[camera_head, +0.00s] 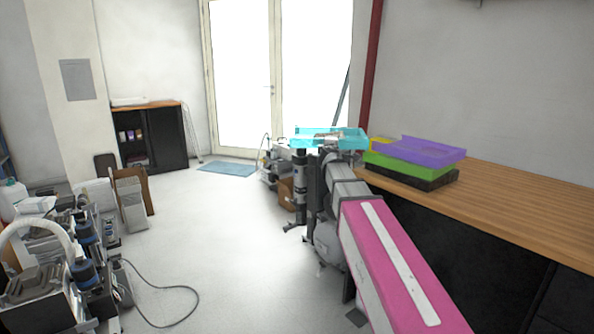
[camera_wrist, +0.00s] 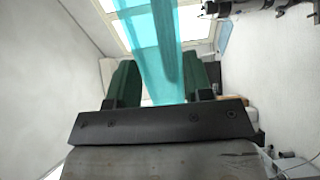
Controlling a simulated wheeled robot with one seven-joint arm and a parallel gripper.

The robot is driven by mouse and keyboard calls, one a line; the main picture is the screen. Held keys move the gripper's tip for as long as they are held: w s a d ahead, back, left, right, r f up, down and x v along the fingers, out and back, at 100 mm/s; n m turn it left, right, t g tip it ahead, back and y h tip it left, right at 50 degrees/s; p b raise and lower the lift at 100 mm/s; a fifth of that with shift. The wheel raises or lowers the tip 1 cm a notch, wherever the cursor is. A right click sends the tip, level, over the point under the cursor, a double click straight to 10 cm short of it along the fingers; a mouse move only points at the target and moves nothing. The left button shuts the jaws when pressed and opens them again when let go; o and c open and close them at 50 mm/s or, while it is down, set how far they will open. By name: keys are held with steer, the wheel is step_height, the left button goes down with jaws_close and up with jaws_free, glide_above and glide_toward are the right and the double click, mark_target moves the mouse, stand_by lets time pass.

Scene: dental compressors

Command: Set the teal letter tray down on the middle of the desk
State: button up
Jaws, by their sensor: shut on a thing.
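The teal letter tray (camera_head: 330,138) is a translucent, shallow tray. In the head view it is up at the end of my arm, left of the desk (camera_head: 510,199) and apart from it. In the wrist view the teal tray (camera_wrist: 166,45) runs up between the two dark green fingers. My gripper (camera_wrist: 165,85) is shut on it. In the head view my gripper is mostly hidden behind the tray and arm. The desk has a wooden top and black front panels.
The desk top nearer me is clear. Compressors (camera_head: 62,265) and a cable stand on the floor at left.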

mark_target(347, 143)
steer(key=shift+s+d+r+n+y, duration=0.35)
steer(key=shift+s+d+y, duration=0.1)
steer(key=shift+s+d, duration=0.35)
steer(key=shift+s+d+r+n+y, duration=0.3)
steer(key=shift+s+d+r+y, duration=0.15)
steer(key=shift+s+d, duration=0.3)
steer(key=shift+s+d+r+n+y, duration=0.35)
steer(key=shift+s+d+y, duration=0.25)
steer(key=shift+d, duration=0.35)
steer(key=shift+s+f, duration=0.1)
